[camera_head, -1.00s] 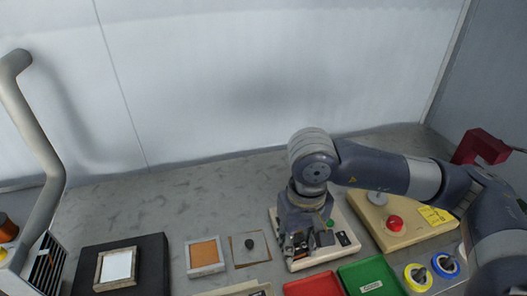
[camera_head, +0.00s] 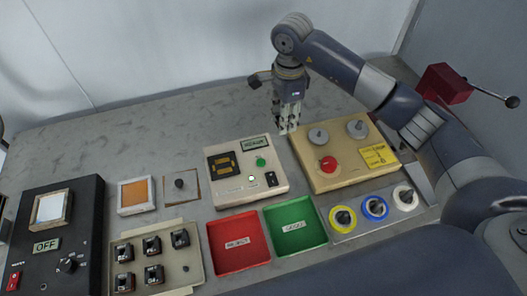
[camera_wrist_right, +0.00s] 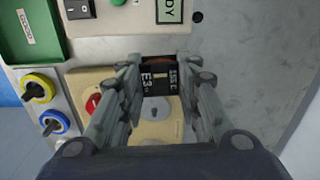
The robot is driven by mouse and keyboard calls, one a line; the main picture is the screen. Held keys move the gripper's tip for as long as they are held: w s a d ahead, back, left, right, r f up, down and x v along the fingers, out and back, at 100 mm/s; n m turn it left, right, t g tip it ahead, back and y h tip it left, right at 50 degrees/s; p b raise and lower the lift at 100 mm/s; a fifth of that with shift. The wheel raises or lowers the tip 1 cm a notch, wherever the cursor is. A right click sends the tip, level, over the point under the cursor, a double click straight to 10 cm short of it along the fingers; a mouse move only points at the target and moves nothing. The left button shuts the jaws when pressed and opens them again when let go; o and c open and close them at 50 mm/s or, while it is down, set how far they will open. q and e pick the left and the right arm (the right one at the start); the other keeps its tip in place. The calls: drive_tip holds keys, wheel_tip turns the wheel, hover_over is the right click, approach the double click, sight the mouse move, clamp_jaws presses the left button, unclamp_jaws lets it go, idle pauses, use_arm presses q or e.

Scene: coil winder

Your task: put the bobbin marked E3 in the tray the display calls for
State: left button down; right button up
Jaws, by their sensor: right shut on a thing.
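My right gripper (camera_head: 287,128) hangs above the bench, near the back corner between the white tester and the tan box. It is shut on a dark bobbin (camera_wrist_right: 161,76), whose marking E3 reads in the right wrist view; the bobbin is hard to make out in the head view. The white tester (camera_head: 275,199) has a black display (camera_head: 222,165) with orange digits too small to read, and a small green panel (camera_head: 256,142) ending in "DY" in the wrist view. A red tray labelled REJECT (camera_head: 238,262) and a green tray (camera_head: 295,209) sit in front.
A beige rack (camera_head: 185,273) holds several bobbins. A black box marked OFF (camera_head: 88,200) stands left. A tan box with a red button (camera_head: 327,165) stands right, with yellow, blue and white ringed knobs (camera_head: 374,208) before it. The back of the bench is clear.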

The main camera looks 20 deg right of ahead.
drive_tip(key=p, duration=0.2)
hover_over(282, 149)
drive_tip(key=shift+m, duration=0.3)
wheel_tip(282, 149, down, 6)
drive_tip(key=shift+r, duration=0.1)
wheel_tip(282, 149, down, 4)
drive_tip(key=shift+s+r+p, duration=0.1)
drive_tip(key=shift+r+p, duration=0.1)
drive_tip(key=shift+p, duration=0.1)
drive_tip(key=shift+f, duration=0.3)
use_arm(q)
drive_tip(key=shift+a+r, duration=0.2)
drive_tip(key=shift+r, duration=0.45)
drive_tip(key=shift+a+r, duration=0.2)
drive_tip(key=shift+r, duration=0.4)
drive_tip(key=shift+f, duration=0.1)
use_arm(e)
drive_tip(key=shift+f, duration=0.1)
drive_tip(key=shift+f+b, duration=0.15)
drive_tip(key=shift+b, duration=0.15)
use_arm(q)
drive_tip(key=shift+d+f, duration=0.1)
use_arm(e)
drive_tip(key=o, duration=1.1)
drive_tip(key=shift+r, duration=0.2)
